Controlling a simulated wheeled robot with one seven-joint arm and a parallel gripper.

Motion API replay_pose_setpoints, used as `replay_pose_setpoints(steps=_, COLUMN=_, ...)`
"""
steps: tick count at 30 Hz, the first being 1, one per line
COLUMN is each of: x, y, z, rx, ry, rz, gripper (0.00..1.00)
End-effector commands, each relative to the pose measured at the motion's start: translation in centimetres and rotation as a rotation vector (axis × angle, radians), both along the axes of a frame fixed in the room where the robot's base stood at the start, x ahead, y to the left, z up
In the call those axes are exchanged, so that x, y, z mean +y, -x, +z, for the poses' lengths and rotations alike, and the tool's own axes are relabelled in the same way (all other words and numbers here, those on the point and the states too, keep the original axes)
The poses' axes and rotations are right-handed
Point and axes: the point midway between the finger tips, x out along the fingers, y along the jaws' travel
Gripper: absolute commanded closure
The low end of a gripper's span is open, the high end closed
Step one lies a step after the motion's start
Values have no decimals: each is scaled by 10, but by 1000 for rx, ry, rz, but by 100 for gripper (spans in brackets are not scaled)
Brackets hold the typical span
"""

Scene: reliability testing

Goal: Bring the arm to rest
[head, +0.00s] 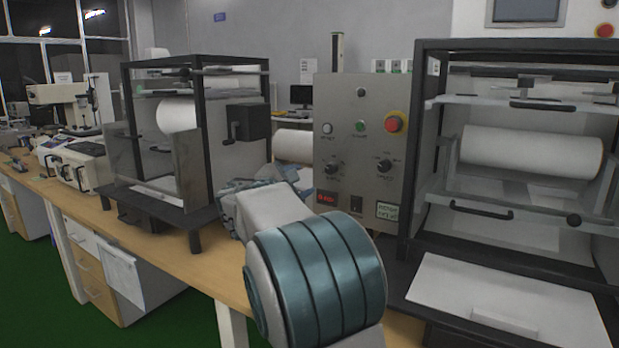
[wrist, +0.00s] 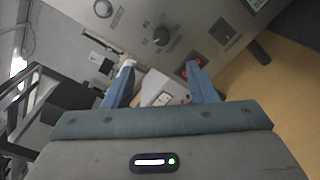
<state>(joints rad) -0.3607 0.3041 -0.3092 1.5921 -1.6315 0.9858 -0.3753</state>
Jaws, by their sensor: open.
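My gripper (wrist: 160,68) shows in the wrist view with its two blue-grey fingers apart and nothing between the tips. It faces the grey control panel (wrist: 205,28); I cannot tell the exact gap. In the head view my arm rises from the bottom centre and reaches over the bench towards the left of the control panel (head: 345,110). The fingers cannot be made out there, as my arm covers that area.
A black-framed machine with a white roll (head: 178,117) stands on the wooden bench (head: 225,280) at left. A larger framed machine (head: 420,165) stands at right. The panel carries knobs and a red stop button (head: 395,122). Green floor (head: 40,290) is open at lower left.

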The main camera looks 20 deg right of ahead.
Motion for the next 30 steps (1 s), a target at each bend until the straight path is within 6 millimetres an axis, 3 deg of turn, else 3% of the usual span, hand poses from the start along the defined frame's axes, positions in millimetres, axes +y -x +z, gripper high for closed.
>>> replay_pose_setpoints(steps=19, x=0, y=12, z=3, rx=-1, ry=-43, rz=-12, gripper=48)
replay_pose_setpoints(steps=23, x=-15, y=44, z=5, rx=-9, ry=-217, rz=-65, gripper=48)
replay_pose_setpoints(steps=27, x=-24, y=103, z=0, rx=-29, ry=-516, rz=-162, gripper=48)
replay_pose_setpoints(steps=30, x=-19, y=147, z=-7, rx=-49, ry=-729, rz=-244, gripper=48)
